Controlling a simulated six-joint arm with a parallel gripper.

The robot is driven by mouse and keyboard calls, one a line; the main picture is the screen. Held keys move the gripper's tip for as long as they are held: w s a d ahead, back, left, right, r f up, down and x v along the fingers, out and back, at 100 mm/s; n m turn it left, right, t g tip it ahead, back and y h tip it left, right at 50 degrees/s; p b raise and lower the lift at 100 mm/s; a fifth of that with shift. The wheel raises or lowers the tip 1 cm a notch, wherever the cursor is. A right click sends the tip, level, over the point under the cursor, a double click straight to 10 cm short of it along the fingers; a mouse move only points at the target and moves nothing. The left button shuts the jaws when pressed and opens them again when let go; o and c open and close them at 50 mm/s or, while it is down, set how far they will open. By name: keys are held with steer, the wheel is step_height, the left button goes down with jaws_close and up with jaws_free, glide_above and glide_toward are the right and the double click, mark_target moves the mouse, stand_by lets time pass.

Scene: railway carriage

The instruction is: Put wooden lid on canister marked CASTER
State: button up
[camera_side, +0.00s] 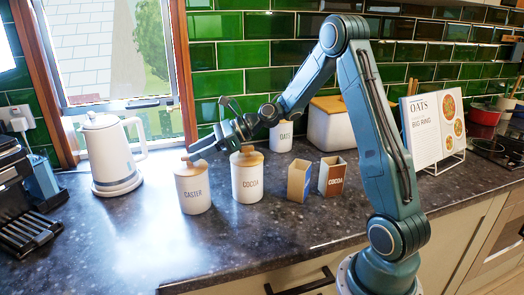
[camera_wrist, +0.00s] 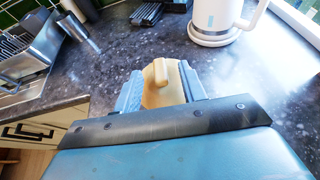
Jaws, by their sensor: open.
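The white canister marked CASTER (camera_side: 194,194) stands upright on the dark worktop. The round wooden lid (camera_side: 188,168) sits on its top, with a small knob upward; I cannot tell whether it is fully seated. In the wrist view the lid (camera_wrist: 162,95) and its upright knob show between my two fingers. My gripper (camera_side: 196,151) is just above the lid at the canister's top. In the wrist view my gripper (camera_wrist: 160,78) is open, with one finger on each side of the lid. The canister body is hidden in the wrist view.
The COCOA canister (camera_side: 247,183) with its wooden lid stands close right. The OATS canister (camera_side: 280,138) and bread bin (camera_side: 330,128) are behind. Two small boxes, tan (camera_side: 299,182) and brown (camera_side: 332,177), stand further right. A white kettle (camera_side: 113,157) is left. The front worktop is clear.

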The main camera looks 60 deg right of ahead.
steer(key=v, duration=1.1)
steer(key=shift+s+d+r, duration=0.1)
steer(key=shift+s+d, duration=0.05)
stand_by(0.4)
steer(key=s+a+n+g+h, duration=0.4)
steer(key=s+a+n, duration=0.2)
steer(key=a+n, duration=0.7)
steer(key=s+r+n+h, duration=0.1)
steer(key=s+n+h, duration=0.3)
steer(key=s+n, duration=1)
steer(key=shift+s+r+n+g+h, duration=0.3)
steer(key=shift+s+n+h, duration=0.1)
steer(key=shift+s, duration=0.95)
steer(key=shift+a, duration=0.1)
